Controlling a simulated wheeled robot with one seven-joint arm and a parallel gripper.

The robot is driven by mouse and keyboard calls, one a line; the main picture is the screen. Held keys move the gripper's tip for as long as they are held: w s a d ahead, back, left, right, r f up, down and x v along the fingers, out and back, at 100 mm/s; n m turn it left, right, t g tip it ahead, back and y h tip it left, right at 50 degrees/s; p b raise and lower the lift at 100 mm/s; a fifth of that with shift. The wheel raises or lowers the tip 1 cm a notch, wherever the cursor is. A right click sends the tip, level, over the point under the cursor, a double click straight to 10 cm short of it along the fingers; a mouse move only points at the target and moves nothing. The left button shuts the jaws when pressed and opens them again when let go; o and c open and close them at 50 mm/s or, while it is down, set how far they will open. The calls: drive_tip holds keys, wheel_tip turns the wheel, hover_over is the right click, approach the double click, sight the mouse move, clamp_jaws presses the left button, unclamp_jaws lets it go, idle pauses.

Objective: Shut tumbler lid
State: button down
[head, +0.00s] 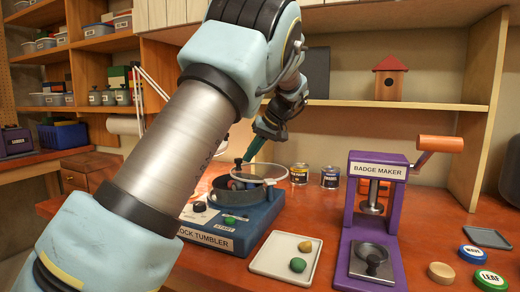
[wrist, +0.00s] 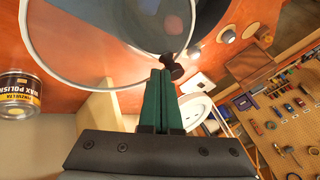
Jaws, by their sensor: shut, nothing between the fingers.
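The blue rock tumbler (head: 228,228) stands on the red-brown bench, with a dark round drum on top. Its clear round lid (head: 272,181) has a pale rim and sits above the drum's right part, not flush with it. In the wrist view the lid's rim (wrist: 72,85) curves across the upper left. A dark knob (head: 238,162) shows at the lid's left edge; in the wrist view the knob (wrist: 172,68) is right by my fingertips. My gripper (head: 248,158) has green fingers, shut and empty, beside the knob. I cannot tell whether they touch it.
A white tray (head: 262,267) with green and yellow stones lies right of the tumbler. The purple badge maker (head: 378,165) stands further right. Two cans, one a wax polish can (wrist: 15,98), stand behind. My arm hides the bench's left middle.

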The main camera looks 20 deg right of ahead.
drive_tip(key=s+a+n+g+p, duration=0.1)
drive_tip(key=a+n, duration=0.1)
drive_tip(key=a+n+g+y+p, duration=0.1)
drive_tip(key=a+n, duration=0.1)
drive_tip(key=s+a+n+g+y+p, duration=0.1)
drive_tip(key=n, duration=0.1)
drive_tip(key=shift+s+a+r, duration=0.15)
drive_tip(key=shift+s+a, duration=0.2)
drive_tip(key=shift+a, duration=0.05)
drive_tip(key=s+a+n+g+p, duration=0.1)
drive_tip(key=s+a+n+g, duration=0.1)
drive_tip(key=n, duration=0.1)
drive_tip(key=shift+s+p, duration=0.15)
drive_tip(key=shift+p, duration=0.2)
drive_tip(key=shift+s+a+n+g, duration=0.15)
drive_tip(key=shift+s+n+g, duration=0.15)
drive_tip(key=shift+n, duration=0.1)
drive_tip(key=shift+f, duration=0.2)
